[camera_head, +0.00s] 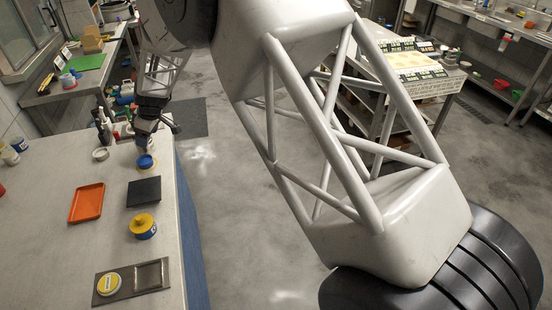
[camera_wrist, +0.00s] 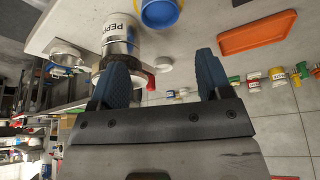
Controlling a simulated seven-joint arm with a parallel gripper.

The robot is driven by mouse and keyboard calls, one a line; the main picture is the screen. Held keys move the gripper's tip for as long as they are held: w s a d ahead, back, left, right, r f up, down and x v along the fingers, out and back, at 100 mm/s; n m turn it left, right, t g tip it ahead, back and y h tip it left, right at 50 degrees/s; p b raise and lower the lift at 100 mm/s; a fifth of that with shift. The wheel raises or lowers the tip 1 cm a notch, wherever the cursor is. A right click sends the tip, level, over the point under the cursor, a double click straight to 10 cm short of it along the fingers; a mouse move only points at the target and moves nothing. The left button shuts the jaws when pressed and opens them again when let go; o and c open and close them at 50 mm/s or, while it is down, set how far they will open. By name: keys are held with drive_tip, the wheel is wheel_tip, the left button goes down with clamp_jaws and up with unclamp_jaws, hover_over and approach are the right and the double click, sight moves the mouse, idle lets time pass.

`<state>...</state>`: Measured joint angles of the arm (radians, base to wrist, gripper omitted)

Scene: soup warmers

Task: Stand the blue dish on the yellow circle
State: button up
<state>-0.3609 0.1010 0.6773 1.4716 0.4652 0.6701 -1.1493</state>
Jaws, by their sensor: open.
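A small blue dish (camera_head: 146,160) stands near the far right end of the left-hand table, with some yellow at its edge. A blue and yellow round thing at the top edge of the wrist view (camera_wrist: 160,12) looks like the same dish, cut off by the frame. A yellow disc with a pale middle (camera_head: 108,284) lies on the left part of a dark tray (camera_head: 152,276) near the table's front. My gripper (camera_wrist: 160,66) is open, its two blue fingers apart with nothing held. In the head view my gripper (camera_head: 156,124) is dark and small, just beyond the dish.
A blue pot with yellow top (camera_head: 143,228), a black square (camera_head: 144,191) and an orange tray (camera_head: 87,203) lie between dish and dark tray. A white can lettered "PEPP" (camera_wrist: 120,36) stands close by my left finger. Bottles (camera_head: 103,128) crowd the table's far end.

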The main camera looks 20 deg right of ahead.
drive_tip(key=s+d+r+m+h, duration=0.2)
drive_tip(key=s+d+r+m, duration=0.4)
drive_tip(key=s+d+r, duration=1.45)
drive_tip(key=s+d+m+h, duration=0.1)
drive_tip(key=s+d+m, duration=0.2)
drive_tip(key=s+d, duration=0.4)
drive_tip(key=s+d+f+m+h, duration=0.1)
drive_tip(key=s+d+m, duration=0.3)
drive_tip(key=s, duration=1.8)
drive_tip(key=d, duration=0.4)
drive_tip(key=shift+s+f+m+t, duration=0.25)
drive_tip(key=shift+m+t, duration=0.05)
drive_tip(key=shift+t, duration=0.1)
